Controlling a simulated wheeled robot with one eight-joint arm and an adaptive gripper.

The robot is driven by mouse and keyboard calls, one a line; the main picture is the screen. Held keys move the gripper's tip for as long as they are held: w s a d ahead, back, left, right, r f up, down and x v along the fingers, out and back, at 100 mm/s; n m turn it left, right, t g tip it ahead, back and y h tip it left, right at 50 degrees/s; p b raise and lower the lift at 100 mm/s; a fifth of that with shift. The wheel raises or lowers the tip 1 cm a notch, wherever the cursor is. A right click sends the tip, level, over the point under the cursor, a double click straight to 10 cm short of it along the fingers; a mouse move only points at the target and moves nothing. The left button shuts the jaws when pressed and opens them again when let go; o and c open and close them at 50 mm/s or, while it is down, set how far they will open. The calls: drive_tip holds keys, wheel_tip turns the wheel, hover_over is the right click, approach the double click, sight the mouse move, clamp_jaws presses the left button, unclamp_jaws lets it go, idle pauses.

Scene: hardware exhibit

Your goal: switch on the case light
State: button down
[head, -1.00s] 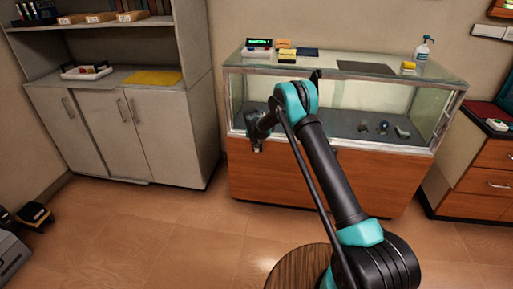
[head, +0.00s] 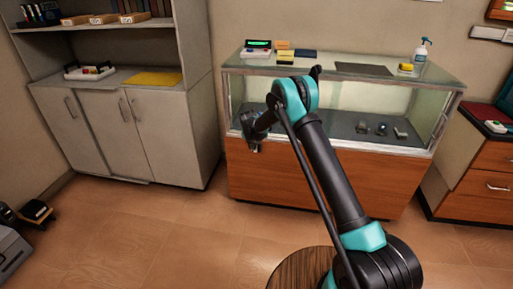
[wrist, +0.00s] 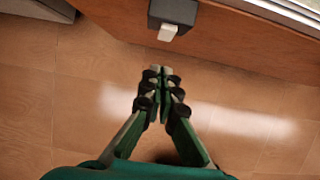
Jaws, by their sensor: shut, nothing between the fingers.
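The glass display case (head: 400,168) has a wooden base and stands ahead of me. In the wrist view, a dark switch box with a pale lever or rocker (wrist: 168,32) is mounted on the case's wooden front panel (wrist: 235,40). My gripper (wrist: 160,72) is shut and empty, its fingertips a short way below the switch in the picture and apart from it. In the head view my gripper (head: 257,147) is at the left part of the case front; the switch cannot be made out there. The switch's on or off state is unclear.
On the case top are a register with a green display (head: 258,48), a dark mat (head: 363,69), a spray bottle (head: 421,54) and a yellow block. A grey cabinet (head: 160,135) stands left, a wooden drawer unit (head: 478,185) right. The floor between is clear.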

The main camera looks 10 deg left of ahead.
wheel_tip(320, 180, up, 10)
drive_tip(key=shift+s+f, duration=0.2)
drive_tip(key=shift+s, duration=0.1)
drive_tip(key=s+d+r+m, duration=0.7)
drive_tip(key=s+d+m, duration=0.25)
drive_tip(key=d, duration=0.35)
drive_tip(key=s+d+r+m, duration=0.6)
drive_tip(key=s+d+m, duration=0.3)
drive_tip(key=s+d, duration=0.3)
drive_tip(key=s+d+f+m, duration=0.1)
drive_tip(key=s+d+m, duration=0.3)
drive_tip(key=s, duration=0.5)
drive_tip(key=s+d+f+m, duration=0.2)
drive_tip(key=s+d+m, duration=0.2)
drive_tip(key=s+m, duration=0.3)
drive_tip(key=s+d+f+m, duration=0.1)
drive_tip(key=s+d+m, duration=0.3)
drive_tip(key=s, duration=0.7)
drive_tip(key=shift+s+d+f+m, duration=0.25)
drive_tip(key=shift+d+f+m, duration=0.1)
drive_tip(key=shift+m, duration=0.7)
